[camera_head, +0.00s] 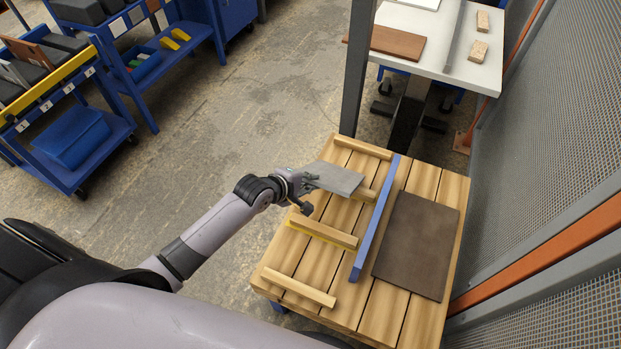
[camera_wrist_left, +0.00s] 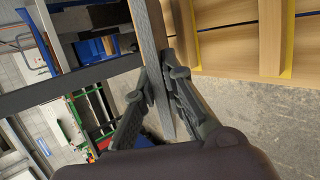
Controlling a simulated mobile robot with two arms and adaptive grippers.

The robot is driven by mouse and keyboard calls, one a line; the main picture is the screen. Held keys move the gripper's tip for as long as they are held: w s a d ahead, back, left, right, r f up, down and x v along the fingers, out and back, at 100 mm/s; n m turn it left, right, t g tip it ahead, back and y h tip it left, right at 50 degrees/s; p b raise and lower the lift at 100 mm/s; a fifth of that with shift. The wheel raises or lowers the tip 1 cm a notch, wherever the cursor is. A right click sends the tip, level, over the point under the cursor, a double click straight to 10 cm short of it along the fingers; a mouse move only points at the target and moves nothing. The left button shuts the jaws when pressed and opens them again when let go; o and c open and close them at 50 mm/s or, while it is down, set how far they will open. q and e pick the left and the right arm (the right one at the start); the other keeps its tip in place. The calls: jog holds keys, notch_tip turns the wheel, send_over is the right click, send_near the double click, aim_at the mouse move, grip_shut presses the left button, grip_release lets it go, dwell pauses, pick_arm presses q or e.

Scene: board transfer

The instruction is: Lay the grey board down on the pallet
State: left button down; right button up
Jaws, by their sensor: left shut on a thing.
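The grey board (camera_head: 337,178) is in my left gripper (camera_head: 308,184), which is shut on its near edge. In the head view the board shows over the back left part of the wooden pallet (camera_head: 424,182). In the left wrist view the grey board (camera_wrist_left: 152,62) shows nearly edge-on between the two fingers of my left gripper (camera_wrist_left: 160,85). The board appears to be held above the pallet, but the height of the gap is hard to tell. My right gripper is not in view.
On the pallet, a blue bar (camera_head: 375,218) stands left of a dark brown board (camera_head: 417,245). Wooden strips (camera_head: 323,233) lie across its left part. A white table (camera_head: 461,62) stands behind, a mesh fence (camera_head: 550,160) at right. Blue shelving (camera_head: 82,148) stands far left.

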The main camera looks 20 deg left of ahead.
pick_arm(q)
jog(key=shift+s+f+t+b, duration=0.4)
jog(key=shift+s+f+b, duration=0.15)
jog(key=shift+f, duration=0.05)
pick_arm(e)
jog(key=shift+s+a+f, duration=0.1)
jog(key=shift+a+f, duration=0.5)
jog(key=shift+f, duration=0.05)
pick_arm(q)
jog(key=shift+f, duration=0.1)
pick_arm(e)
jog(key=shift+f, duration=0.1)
pick_arm(q)
jog(key=shift+s+f+t+b, duration=0.5)
jog(key=shift+s+f+b, duration=0.35)
jog(key=shift+b, duration=0.3)
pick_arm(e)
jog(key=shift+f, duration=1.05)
pick_arm(q)
jog(key=shift+w, duration=0.1)
jog(key=f+b, duration=0.1)
jog(key=s+f+t+b, duration=0.1)
jog(key=shift+s+h+b, duration=0.1)
jog(key=shift+h+b, duration=0.2)
jog(key=shift+b, duration=0.05)
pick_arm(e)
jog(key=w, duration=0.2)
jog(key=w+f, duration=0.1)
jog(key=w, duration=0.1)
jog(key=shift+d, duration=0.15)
